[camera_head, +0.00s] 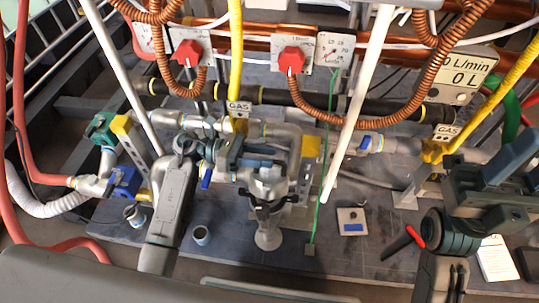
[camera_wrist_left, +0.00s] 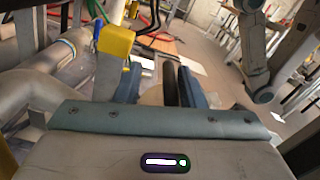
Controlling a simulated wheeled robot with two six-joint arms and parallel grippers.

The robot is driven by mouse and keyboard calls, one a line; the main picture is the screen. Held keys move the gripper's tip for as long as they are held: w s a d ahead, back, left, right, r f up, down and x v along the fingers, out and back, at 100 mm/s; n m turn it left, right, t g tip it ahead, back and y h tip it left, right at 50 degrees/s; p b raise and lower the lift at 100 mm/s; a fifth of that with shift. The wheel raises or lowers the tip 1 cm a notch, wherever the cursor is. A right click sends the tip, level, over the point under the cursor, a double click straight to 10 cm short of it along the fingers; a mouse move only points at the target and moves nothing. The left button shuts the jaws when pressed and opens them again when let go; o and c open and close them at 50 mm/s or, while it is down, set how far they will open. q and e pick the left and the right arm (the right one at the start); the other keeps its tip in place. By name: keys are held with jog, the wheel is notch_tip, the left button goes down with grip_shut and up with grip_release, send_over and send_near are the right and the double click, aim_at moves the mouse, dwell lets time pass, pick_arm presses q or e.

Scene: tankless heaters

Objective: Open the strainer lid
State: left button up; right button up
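The strainer appears to be the grey metal fitting (camera_head: 268,185) in the middle of the pipework, with dark clamp-like arms and a flared foot below it. I cannot tell its lid apart clearly. My left gripper (camera_head: 268,157) reaches in from the left, just above and behind this fitting. In the left wrist view its two blue fingers (camera_wrist_left: 158,86) stand apart. A dark rounded part (camera_wrist_left: 170,84) shows between or beyond them, nearer the right finger; contact cannot be told. My right gripper (camera_head: 505,165) is at the far right, away from the fitting; its finger gap is unclear.
Red-knobbed valves (camera_head: 292,59) and copper coils stand behind. A yellow gas pipe (camera_head: 236,60) and a white pole (camera_head: 357,105) flank the fitting. A yellow block (camera_wrist_left: 115,40) is close to my left fingers. A small white plate (camera_head: 351,221) lies on the grey board.

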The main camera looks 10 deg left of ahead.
pick_arm(q)
jog(key=a, duration=0.9)
jog(key=shift+p, duration=0.4)
